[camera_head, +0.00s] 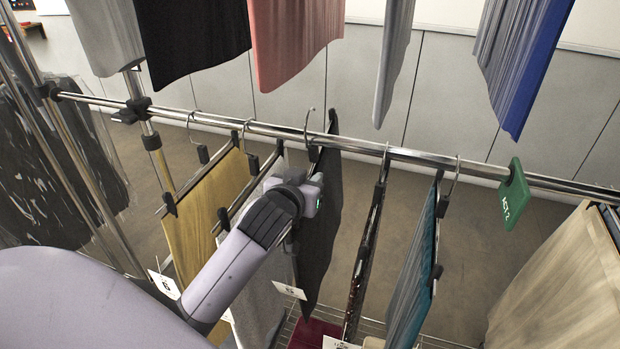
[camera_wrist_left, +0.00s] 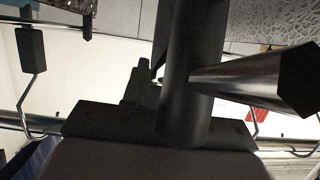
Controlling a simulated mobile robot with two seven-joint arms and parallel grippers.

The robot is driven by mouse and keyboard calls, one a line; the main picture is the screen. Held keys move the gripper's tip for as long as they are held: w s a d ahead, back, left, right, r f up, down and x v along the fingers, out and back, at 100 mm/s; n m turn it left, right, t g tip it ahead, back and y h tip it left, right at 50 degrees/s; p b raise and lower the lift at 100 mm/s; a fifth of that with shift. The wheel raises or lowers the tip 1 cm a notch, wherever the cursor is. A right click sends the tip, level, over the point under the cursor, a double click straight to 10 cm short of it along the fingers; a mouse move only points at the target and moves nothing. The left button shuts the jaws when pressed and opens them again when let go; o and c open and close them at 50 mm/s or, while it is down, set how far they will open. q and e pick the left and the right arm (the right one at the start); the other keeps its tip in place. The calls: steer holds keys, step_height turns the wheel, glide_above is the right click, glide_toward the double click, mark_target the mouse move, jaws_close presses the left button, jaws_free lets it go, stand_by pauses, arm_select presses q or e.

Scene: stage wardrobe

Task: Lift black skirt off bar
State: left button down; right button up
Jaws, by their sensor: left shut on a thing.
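The black skirt (camera_head: 323,235) hangs from a hanger with a thin metal hook (camera_head: 307,128) at the middle of the metal bar (camera_head: 270,130). My left gripper (camera_head: 312,180) is shut at the top of this skirt, just below the bar. I take it to hold the hanger, though the exact grip is hidden. The hook's top stands higher over the bar than the neighbouring hooks; I cannot tell whether it is clear. In the left wrist view, dark parts and a shiny metal rod (camera_wrist_left: 245,77) fill the middle. My right gripper is not in view.
A yellow garment (camera_head: 205,215) and a grey one (camera_head: 258,300) hang to the left. A dark patterned garment (camera_head: 363,265) and a teal one (camera_head: 412,270) hang close on the right. A green "ACT 2" tag (camera_head: 515,195) sits on the bar. More garments hang above.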

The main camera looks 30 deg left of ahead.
arm_select(q)
steer(key=shift+s+d+r+t, duration=0.2)
steer(key=shift+s+r, duration=0.25)
steer(key=shift+r, duration=0.4)
steer(key=shift+s+d+r+t, duration=0.1)
steer(key=shift+s+r+t, duration=0.3)
steer(key=shift+r, duration=0.45)
steer(key=shift+s+f, duration=0.15)
steer(key=shift+s, duration=0.1)
steer(key=shift+f+v, duration=0.25)
steer(key=shift+v, duration=0.95)
steer(key=shift+s+d+f, duration=0.15)
steer(key=shift+s+d, duration=0.2)
steer(key=shift+s, duration=0.45)
steer(key=shift+s+f, duration=0.1)
